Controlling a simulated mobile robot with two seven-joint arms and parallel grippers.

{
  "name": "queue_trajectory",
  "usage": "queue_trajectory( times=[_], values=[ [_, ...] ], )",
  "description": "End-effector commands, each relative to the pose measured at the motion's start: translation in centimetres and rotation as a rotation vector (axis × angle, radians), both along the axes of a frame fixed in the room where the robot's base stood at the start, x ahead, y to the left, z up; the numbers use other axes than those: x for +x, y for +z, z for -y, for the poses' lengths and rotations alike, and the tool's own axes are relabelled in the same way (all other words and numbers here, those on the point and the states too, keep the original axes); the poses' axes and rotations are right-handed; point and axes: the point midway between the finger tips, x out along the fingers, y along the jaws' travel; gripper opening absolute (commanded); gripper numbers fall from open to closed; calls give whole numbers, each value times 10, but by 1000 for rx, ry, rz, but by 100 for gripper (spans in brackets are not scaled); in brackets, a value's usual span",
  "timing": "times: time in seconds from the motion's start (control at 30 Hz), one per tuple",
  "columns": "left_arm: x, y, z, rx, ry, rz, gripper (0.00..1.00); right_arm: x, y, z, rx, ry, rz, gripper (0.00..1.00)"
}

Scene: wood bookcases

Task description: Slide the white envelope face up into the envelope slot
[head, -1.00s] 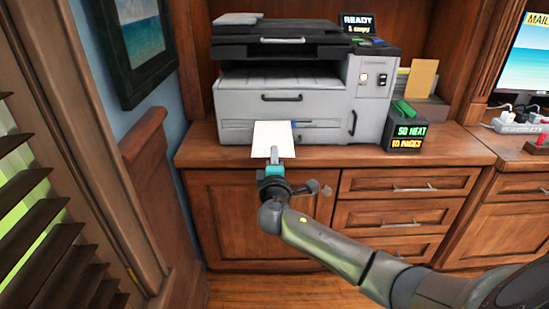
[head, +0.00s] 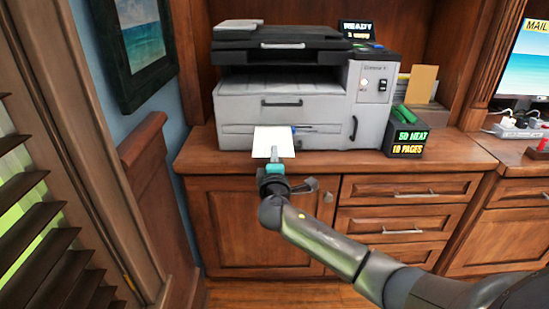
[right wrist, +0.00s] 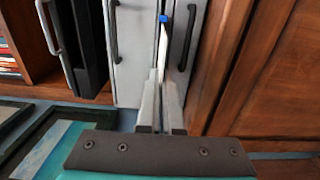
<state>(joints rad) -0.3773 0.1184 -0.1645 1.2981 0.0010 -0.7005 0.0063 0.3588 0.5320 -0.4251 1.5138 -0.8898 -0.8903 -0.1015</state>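The white envelope (head: 268,140) is in my right gripper (head: 275,155), in front of the printer's lower front in the head view. Its blank white top side shows. The right gripper is shut on its near edge. In the right wrist view the envelope (right wrist: 162,52) is seen almost edge-on between the fingers (right wrist: 161,95), pointing at the narrow slot strip beside a blue tab (right wrist: 164,18). The blue tab (head: 293,129) also shows just right of the envelope in the head view. I cannot tell whether the envelope's far edge is inside the slot. My left gripper is not in view.
The grey printer (head: 235,105) stands on the wooden cabinet top (head: 450,150). A black box with lit lettering (head: 405,140) stands to its right. A framed picture (head: 130,45) hangs on the left wall. The cabinet front lies below my right arm.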

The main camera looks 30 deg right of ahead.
Motion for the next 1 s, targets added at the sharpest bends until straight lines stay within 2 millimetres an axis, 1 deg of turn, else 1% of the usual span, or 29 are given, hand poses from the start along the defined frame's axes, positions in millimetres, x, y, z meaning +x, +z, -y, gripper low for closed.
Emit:
queue_trajectory(
  times=[1.0],
  values=[
    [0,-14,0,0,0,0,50,22,0,13,0,1,1,0]
  ],
)
